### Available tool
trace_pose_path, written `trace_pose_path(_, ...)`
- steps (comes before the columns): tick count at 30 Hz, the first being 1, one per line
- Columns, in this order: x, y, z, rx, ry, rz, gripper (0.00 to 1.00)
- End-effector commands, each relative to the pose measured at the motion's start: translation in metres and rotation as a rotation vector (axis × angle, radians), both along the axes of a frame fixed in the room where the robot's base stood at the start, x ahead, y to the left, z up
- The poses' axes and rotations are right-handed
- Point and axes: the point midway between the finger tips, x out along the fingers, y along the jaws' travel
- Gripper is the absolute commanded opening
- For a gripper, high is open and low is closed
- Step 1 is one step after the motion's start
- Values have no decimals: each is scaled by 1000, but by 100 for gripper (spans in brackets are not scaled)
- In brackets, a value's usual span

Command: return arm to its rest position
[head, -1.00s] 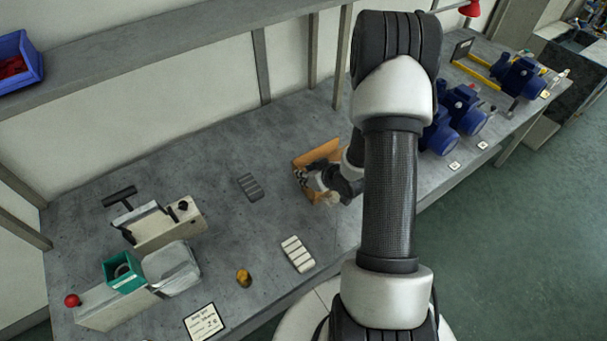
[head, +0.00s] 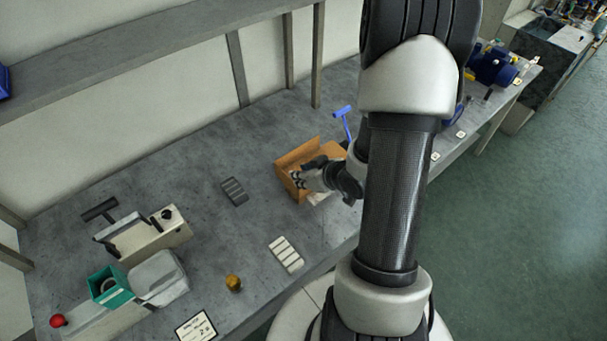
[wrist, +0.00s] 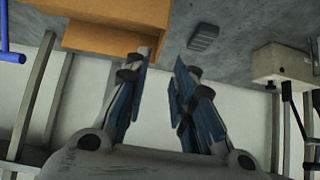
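My gripper (head: 297,180) is in front of and over the orange-brown open box (head: 285,160) on the grey bench in the head view. In the wrist view my gripper (wrist: 160,75) has its two fingers apart with nothing between them. The box (wrist: 100,38) shows at upper left there, beyond the left finger. My arm runs up the right half of the head view and hides part of the bench behind it.
A dark slotted block (head: 234,191), a pale slotted block (head: 286,254) and a brass part (head: 233,283) lie on the bench (head: 200,235). A press-like fixture (head: 145,235) and a green cup (head: 110,287) stand left. A blue T-handle (head: 343,120) rises behind the box. Blue pumps (head: 492,67) stand far right.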

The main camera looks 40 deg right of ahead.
Motion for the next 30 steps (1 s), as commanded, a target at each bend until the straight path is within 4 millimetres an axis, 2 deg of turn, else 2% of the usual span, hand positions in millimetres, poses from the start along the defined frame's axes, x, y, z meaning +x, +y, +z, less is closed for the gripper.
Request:
trace_pose_path(12, 0, 0, 0, -2, 0, 1, 23)
trace_pose_path(16, 4, -2, 10, -45, 20, -1, 23)
trace_pose_path(20, 10, -5, 38, -143, 72, -24, 23)
trace_pose_path(23, 8, 0, 69, -216, 119, -58, 23)
trace_pose_path(26, -1, 13, 100, -257, 159, -98, 23)
trace_pose_path(30, -25, 44, 138, -264, 205, -142, 23)
